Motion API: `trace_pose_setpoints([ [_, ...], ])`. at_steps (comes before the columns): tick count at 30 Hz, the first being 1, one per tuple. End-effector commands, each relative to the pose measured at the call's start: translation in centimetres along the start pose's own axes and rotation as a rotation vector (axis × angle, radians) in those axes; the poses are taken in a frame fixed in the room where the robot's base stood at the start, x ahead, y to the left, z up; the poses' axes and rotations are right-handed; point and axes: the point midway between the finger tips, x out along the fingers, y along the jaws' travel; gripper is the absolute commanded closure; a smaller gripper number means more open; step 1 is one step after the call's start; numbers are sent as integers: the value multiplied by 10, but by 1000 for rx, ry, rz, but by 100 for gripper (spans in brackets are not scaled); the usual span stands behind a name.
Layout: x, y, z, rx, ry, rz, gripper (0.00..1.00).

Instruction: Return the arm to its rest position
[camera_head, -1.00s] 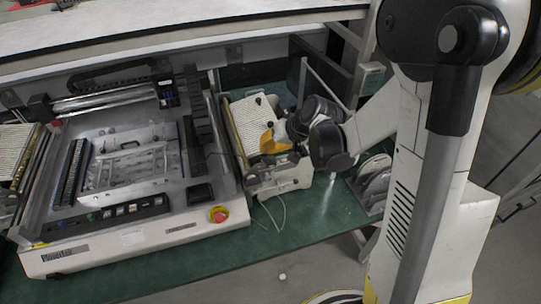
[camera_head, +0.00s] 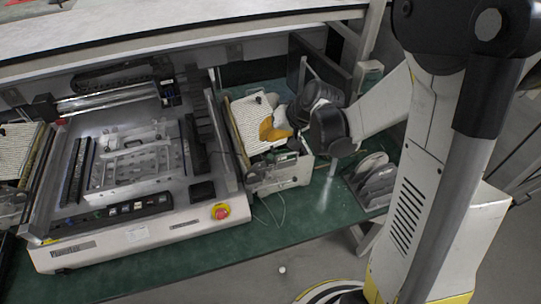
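My white arm with black joints (camera_head: 330,131) reaches in from the right, over the right end of the green bench. A dark rounded part (camera_head: 312,93) lies just beyond the nearest joint. I cannot make out any gripper fingers, and no object is visibly held. A yellow-orange piece (camera_head: 274,127) shows left of the dark parts, against a white ribbed panel. I cannot tell what it belongs to.
A large flatbed machine (camera_head: 130,227) with a red stop button (camera_head: 220,211) fills the bench's left. A small pale round thing (camera_head: 282,270) lies on the floor. A white shelf (camera_head: 180,35) runs behind.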

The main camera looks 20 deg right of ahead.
Motion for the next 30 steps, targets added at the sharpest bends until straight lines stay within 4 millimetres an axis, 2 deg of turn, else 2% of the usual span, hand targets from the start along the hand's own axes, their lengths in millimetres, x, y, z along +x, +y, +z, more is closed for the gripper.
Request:
trace_pose_setpoints([
  [9,-1,0,1,-1,0,2,100],
  [14,-10,-4,14,-23,4,38,100],
  [17,-24,-6,34,-50,12,85,100],
  [22,-49,-6,78,-110,35,176,100],
  [30,-73,13,155,-209,85,300,100],
])
